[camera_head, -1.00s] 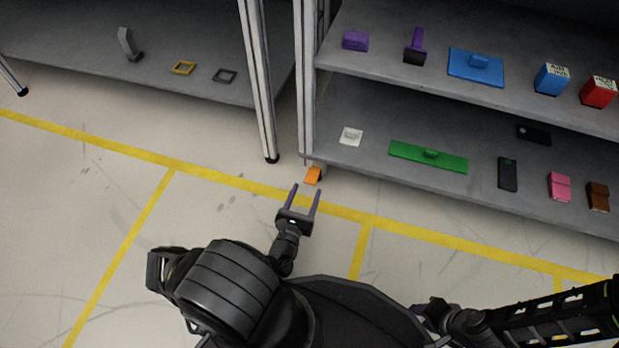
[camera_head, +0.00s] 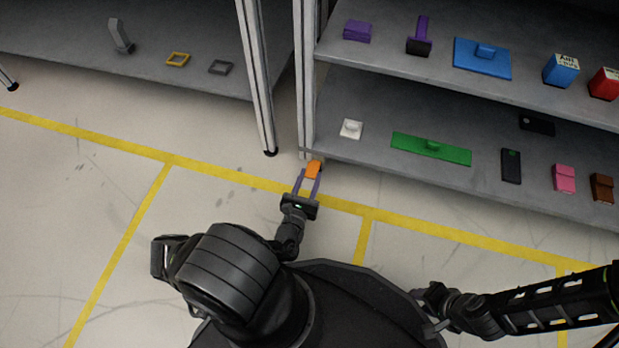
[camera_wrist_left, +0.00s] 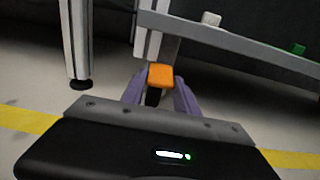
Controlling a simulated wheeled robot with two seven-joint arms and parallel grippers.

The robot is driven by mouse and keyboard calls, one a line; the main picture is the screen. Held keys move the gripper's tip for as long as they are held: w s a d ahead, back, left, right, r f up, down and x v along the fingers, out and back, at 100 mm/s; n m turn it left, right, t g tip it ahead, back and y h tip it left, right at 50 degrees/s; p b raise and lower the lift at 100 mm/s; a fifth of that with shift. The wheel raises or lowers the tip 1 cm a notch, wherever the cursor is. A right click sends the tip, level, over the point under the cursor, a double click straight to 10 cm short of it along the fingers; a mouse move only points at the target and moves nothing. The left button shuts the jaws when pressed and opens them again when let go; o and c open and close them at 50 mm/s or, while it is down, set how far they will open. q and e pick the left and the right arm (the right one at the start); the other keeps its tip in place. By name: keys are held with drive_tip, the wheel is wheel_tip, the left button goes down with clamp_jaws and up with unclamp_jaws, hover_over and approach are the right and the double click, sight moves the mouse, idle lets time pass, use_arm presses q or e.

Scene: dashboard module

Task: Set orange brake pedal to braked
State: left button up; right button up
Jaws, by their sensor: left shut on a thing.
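The orange brake pedal (camera_head: 313,169) sits low at the left front corner of the right shelf unit, by its post. It also shows in the left wrist view (camera_wrist_left: 160,76), with a dark stem below its orange top. My left gripper (camera_head: 308,179) has its purple fingers on either side of the pedal and is shut on it. The left wrist view shows these fingers (camera_wrist_left: 158,88) close around the stem, just under the orange top. My right gripper (camera_head: 432,302) is at the lower right, away from the pedal; its fingers cannot be made out.
The shelf's lower board (camera_head: 375,172) runs just right of the pedal and carries a white switch (camera_head: 351,129) and a green panel (camera_head: 431,148). A shelf post (camera_head: 258,90) stands to the left. The floor with yellow lines in front is clear.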

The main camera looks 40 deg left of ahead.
use_arm(q)
clamp_jaws()
drive_tip(key=shift+f+t+b, duration=0.45)
drive_tip(key=shift+t+b, duration=0.05)
drive_tip(key=shift+b, duration=0.6)
drive_tip(key=shift+r, duration=0.15)
drive_tip(key=o, duration=0.8)
unclamp_jaws()
drive_tip(key=shift+c, duration=0.2)
